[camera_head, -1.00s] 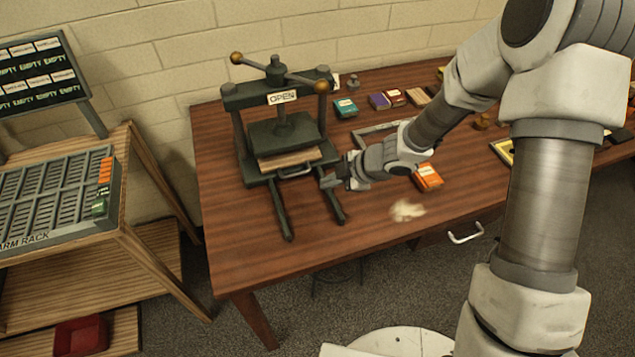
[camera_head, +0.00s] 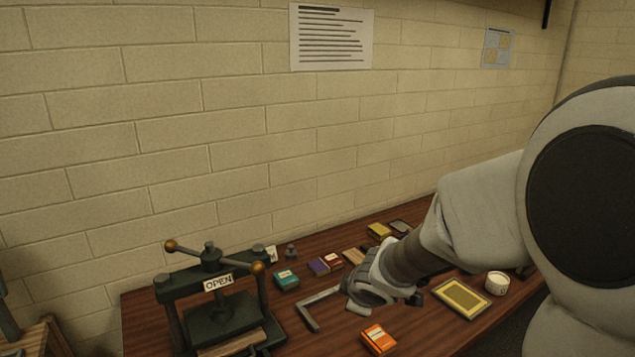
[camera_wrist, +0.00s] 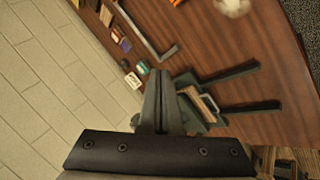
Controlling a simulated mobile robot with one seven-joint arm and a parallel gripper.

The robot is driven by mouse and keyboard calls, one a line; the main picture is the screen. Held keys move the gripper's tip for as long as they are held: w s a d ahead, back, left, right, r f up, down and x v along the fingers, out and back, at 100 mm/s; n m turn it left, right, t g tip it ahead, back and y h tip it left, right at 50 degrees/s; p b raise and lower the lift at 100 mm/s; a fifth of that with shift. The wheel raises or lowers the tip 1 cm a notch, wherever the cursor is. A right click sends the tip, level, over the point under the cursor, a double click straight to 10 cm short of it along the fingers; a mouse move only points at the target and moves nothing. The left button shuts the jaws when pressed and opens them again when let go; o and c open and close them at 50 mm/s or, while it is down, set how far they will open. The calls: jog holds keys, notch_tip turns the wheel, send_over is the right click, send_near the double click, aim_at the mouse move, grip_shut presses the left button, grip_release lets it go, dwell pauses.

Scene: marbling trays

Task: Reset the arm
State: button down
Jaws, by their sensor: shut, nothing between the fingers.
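My gripper (camera_wrist: 158,75) is shut and empty, with its two dark fingers together in the wrist view. In the head view my arm comes in from the right, and its gripper end (camera_head: 350,286) is above the table beside an L-shaped metal frame (camera_head: 309,314). The fingertips are hard to make out there. A dark green press (camera_head: 222,318) with an OPEN sign stands to the left of the gripper. The press also shows in the wrist view (camera_wrist: 213,122), below and right of the fingers.
The wooden table (camera_head: 140,318) holds a teal box (camera_head: 286,280), an orange box (camera_head: 378,339), purple and dark red boxes, a yellow-framed tray (camera_head: 461,298) and a white tub (camera_head: 497,283). A brick wall (camera_head: 200,130) with posted sheets stands behind. A pale blurred thing (camera_wrist: 232,6) lies on the table.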

jog(key=s+d+r+m+h, duration=0.3)
jog(key=s+d+r+m, duration=0.5)
jog(key=s+d+r, duration=0.15)
jog(key=s+a+r+m+g+y, duration=0.2)
jog(key=s+m, duration=0.4)
jog(key=s, duration=0.9)
jog(key=shift+a+r, duration=0.3)
